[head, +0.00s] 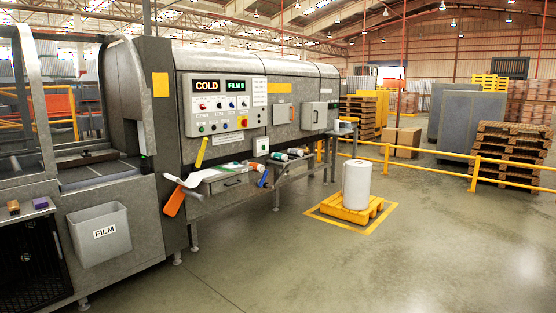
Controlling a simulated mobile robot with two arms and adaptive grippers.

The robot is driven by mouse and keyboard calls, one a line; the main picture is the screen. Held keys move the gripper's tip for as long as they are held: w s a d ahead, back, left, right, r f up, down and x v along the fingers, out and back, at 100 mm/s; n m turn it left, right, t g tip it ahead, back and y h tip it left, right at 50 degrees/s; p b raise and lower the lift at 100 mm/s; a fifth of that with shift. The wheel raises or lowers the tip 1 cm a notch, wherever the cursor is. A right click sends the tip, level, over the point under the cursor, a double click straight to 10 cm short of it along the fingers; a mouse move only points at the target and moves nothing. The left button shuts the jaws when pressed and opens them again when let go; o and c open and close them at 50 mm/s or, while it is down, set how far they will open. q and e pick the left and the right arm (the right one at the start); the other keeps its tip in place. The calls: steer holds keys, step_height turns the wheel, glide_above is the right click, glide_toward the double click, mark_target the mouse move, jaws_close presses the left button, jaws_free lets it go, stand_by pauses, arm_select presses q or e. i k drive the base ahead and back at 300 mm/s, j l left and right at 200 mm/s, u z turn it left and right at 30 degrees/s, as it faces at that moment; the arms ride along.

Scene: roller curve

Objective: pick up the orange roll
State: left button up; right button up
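No plainly orange roll stands out. Several small, mostly white rolls lie on the narrow shelf along the machine (300,90). One white roll (280,156) shows a dark end, and another (296,152) lies just right of it. Their end colours are too small to tell surely. Neither of my grippers is in view.
A large white roll (356,184) stands upright on a yellow pallet (346,211). A grey bin labelled FILM (100,250) hangs at the left. A yellow rail (430,151) and stacked wooden pallets (510,150) stand at the right. The front floor is clear.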

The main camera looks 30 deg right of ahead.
mark_target(256, 167)
steer(key=i+l+z, duration=0.25)
steer(key=i, duration=0.15)
steer(key=i+l+z, duration=0.25)
steer(key=i, duration=0.2)
steer(key=i+z, duration=0.25)
steer(key=i, duration=0.2)
steer(key=i+z, duration=0.1)
steer(key=i, duration=3.1)
steer(key=z, duration=0.05)
